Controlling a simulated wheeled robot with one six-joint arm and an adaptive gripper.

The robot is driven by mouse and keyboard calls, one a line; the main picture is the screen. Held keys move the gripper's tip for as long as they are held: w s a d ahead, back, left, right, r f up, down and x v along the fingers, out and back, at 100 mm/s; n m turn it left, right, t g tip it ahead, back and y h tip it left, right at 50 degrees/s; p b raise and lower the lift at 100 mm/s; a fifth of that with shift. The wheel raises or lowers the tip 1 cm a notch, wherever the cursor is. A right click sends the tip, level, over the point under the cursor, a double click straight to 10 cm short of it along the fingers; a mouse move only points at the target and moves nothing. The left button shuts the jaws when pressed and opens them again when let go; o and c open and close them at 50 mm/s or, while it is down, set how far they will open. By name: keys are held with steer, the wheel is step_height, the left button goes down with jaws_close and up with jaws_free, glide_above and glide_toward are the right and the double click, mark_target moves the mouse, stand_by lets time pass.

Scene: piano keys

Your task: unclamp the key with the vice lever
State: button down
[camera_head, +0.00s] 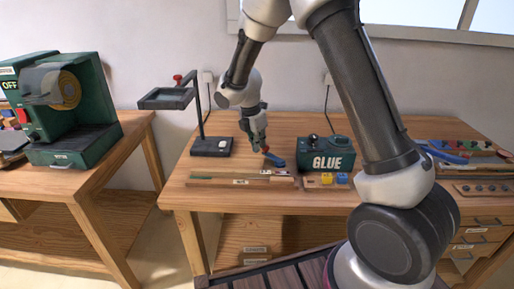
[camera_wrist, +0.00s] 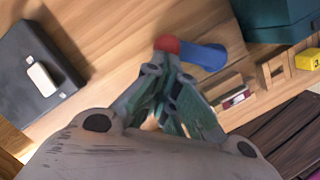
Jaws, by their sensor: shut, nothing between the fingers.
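The vice lever shows as a blue bar (camera_head: 276,162) with a red end on the middle of the workbench. My gripper (camera_head: 260,149) points down at the lever's red end. In the wrist view its fingertips (camera_wrist: 166,66) are shut and empty, close beside the red knob; I cannot tell if they touch it. A long wooden strip (camera_head: 225,182) with a small label lies in front of the lever. I cannot tell whether it is the key. The vice jaws are not clear.
A dark stand (camera_head: 211,146) with a raised frame is on the left. A green machine (camera_head: 75,115) stands on another table. Bare wood lies between.

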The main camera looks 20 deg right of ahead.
steer(key=w+d+m, duration=0.1)
steer(key=m, duration=0.1)
steer(key=w+d+m, duration=0.1)
steer(key=shift+m+g, duration=0.3)
steer(key=shift+m, duration=0.1)
steer(key=shift+w+d+m+g, duration=0.25)
steer(key=shift+d+m, duration=0.4)
steer(key=shift+m, duration=0.2)
steer(key=shift+w+d+m+g, duration=0.25)
steer(key=shift+d+m, duration=0.4)
steer(key=shift+m, duration=0.2)
steer(key=shift+a, duration=0.1)
steer(key=shift+a+r, duration=0.15)
steer(key=shift+a, duration=0.2)
steer(key=a+v, duration=0.2)
steer(key=v, duration=0.9)
steer(key=shift+a, duration=0.35)
steer(key=shift+s+r, duration=0.1)
